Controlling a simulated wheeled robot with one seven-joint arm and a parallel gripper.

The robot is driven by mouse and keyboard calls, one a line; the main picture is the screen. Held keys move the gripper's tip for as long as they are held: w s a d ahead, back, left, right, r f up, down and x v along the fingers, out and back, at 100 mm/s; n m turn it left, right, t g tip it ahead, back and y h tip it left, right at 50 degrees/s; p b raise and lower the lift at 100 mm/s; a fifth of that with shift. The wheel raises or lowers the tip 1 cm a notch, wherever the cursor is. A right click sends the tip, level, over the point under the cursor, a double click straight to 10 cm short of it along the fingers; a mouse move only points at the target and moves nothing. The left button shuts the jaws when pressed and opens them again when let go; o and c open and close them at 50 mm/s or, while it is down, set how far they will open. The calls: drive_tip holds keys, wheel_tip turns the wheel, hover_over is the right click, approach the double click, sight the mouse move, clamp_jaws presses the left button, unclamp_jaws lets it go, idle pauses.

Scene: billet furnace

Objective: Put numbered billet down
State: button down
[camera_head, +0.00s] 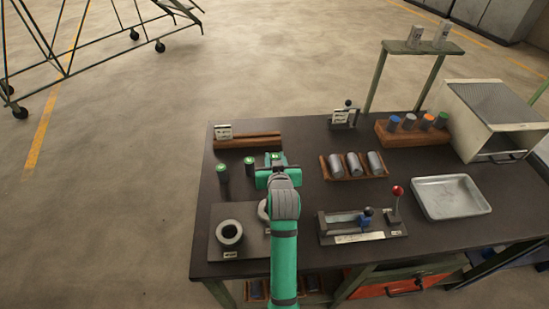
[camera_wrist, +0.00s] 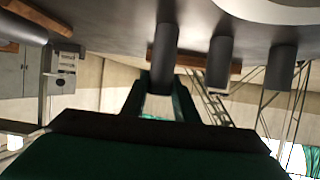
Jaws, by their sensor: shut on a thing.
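My gripper (camera_head: 277,172) is over the left part of the dark workbench (camera_head: 300,150). It is shut on a dark upright billet with a green marked top (camera_head: 276,158). In the wrist view, which is upside down, the held billet (camera_wrist: 163,55) stands between my two fingers (camera_wrist: 160,100). Its far end is close to the bench top; I cannot tell whether it touches. Two similar green-topped billets stand upright to its left, a nearer one (camera_head: 249,165) and a farther one (camera_head: 223,172). The numbers on the tops are too small to read.
A wooden rail with a card (camera_head: 247,141) lies behind. A wooden tray of grey cylinders (camera_head: 325,170) is to the right, with a lever fixture (camera_head: 365,223), metal tray (camera_head: 451,197) and furnace box (camera_head: 497,110) beyond. A plate with a ring (camera_head: 230,235) is in front.

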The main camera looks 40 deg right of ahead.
drive_tip(key=c, duration=1.4)
unclamp_jaws()
drive_tip(key=shift+s+a+r, duration=0.15)
drive_tip(key=shift+r, duration=0.05)
drive_tip(key=v, duration=1.1)
drive_tip(key=shift+s+a, duration=0.15)
drive_tip(key=shift+s, duration=0.1)
drive_tip(key=shift+r, duration=0.1)
